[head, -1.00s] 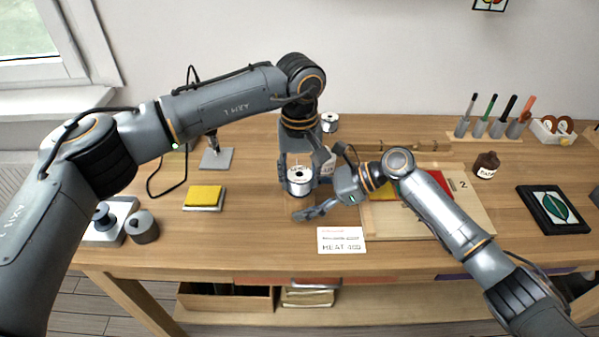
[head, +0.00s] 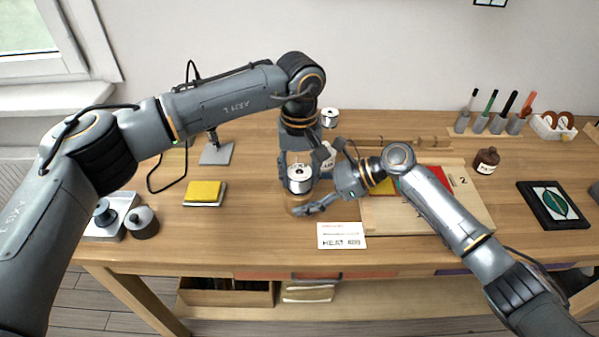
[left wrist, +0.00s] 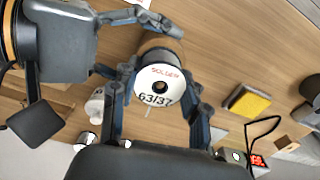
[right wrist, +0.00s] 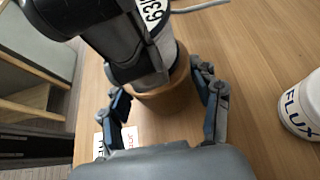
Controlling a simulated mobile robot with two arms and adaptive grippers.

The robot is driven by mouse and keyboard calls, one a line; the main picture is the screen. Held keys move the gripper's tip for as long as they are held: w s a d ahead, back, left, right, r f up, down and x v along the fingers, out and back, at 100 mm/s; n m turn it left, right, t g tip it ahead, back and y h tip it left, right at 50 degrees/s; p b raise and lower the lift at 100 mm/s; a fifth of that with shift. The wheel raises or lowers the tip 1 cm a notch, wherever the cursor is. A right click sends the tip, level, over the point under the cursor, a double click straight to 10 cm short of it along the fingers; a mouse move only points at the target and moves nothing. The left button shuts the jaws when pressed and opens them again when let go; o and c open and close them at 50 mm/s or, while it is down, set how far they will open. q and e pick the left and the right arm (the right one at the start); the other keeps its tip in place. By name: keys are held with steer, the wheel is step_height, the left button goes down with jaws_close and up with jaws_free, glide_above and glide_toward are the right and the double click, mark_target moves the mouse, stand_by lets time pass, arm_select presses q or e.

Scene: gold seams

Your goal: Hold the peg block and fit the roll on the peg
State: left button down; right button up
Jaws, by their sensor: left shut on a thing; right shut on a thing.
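The solder roll (left wrist: 143,96), with a white printed face and a dark centre hole, is between the fingers of my left gripper (left wrist: 158,90), which is shut on it. In the head view the roll (head: 300,185) sits at the middle of the bench. The round wooden peg block (right wrist: 178,88) is directly below the roll in the right wrist view. My right gripper (right wrist: 165,92) is shut on the block, a finger on each side. The peg is hidden by the roll. I cannot tell whether the roll is around the peg or just above it.
A white FLUX bottle (right wrist: 303,105) stands close to the block. A printed card (head: 341,236) lies in front. A wooden board (head: 440,222) lies to the right and a yellow sponge (head: 204,193) to the left. The bench between sponge and block is clear.

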arm_select(q)
steer(key=shift+f, duration=0.3)
arm_select(e)
steer(key=shift+f, duration=0.1)
arm_select(q)
steer(key=shift+c, duration=0.6)
jaws_free()
steer(key=shift+r, duration=3.5)
arm_select(e)
steer(key=o, duration=0.9)
